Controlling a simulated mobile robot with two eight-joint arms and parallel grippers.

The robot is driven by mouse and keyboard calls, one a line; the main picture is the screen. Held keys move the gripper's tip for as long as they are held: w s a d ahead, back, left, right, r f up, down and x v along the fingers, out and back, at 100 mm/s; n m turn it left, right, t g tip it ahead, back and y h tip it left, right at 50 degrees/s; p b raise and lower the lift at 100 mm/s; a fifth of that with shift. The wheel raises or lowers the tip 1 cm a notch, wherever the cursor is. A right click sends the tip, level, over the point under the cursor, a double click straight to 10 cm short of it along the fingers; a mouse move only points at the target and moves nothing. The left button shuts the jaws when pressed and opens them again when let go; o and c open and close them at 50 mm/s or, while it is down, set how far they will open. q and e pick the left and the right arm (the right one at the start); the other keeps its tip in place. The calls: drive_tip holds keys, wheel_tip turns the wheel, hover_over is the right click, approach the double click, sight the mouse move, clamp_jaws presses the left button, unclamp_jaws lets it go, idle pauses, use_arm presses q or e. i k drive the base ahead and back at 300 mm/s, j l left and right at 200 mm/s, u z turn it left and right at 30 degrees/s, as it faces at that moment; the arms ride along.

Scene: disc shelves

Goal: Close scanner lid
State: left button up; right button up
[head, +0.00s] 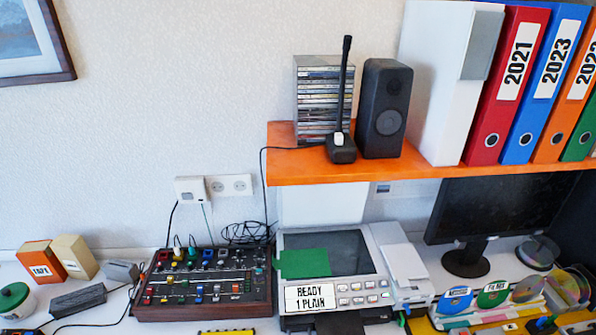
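The scanner (385,283) stands on the desk at the bottom centre, with a row of buttons and a display reading "READY 1 PLAIN" on its front. Its dark glass (343,250) is uncovered. A green sheet (303,263) lies at the glass's left side. A white upright panel (322,204) behind the glass, below the orange shelf, looks like the scanner lid standing open; its upper part meets the shelf edge in the picture. Neither of my grippers can be made out in the head view.
The orange shelf (420,170) overhangs the back, holding a CD stack (318,100), a black speaker (384,108), an antenna device and binders. A mixer (205,283) stands close left of the scanner. A monitor (505,215) and discs are on the right.

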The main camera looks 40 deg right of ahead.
sight(312, 206)
drive_tip(key=j+z, duration=0.2)
drive_tip(key=z, duration=1)
